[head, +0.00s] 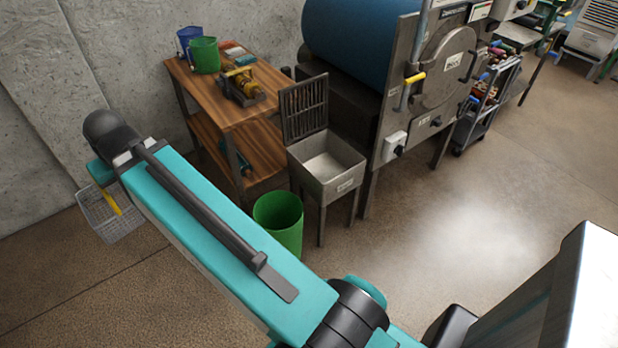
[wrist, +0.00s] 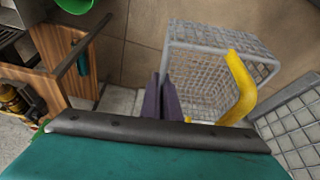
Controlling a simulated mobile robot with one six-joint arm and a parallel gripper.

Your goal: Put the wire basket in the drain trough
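The wire basket (head: 112,222) is grey mesh with a yellow handle (head: 109,199). It is at the far left in the head view, tilted below the end of my arm, and looks clear of the floor. In the wrist view the basket (wrist: 210,75) is large, just right of my gripper (wrist: 162,97). The dark fingers are close together at the basket's near edge and look shut on it; the exact contact is hidden. The drain trough (head: 340,182) is a grey metal basin on legs at the centre. It looks empty, with its slatted grate (head: 303,107) standing up at the back.
A green bin (head: 278,222) stands on the floor at the trough's front left. A wooden bench (head: 225,105) with buckets and a brass-coloured device is left of the trough. A large blue drum machine (head: 350,40) stands behind it to the right. The floor at right is open.

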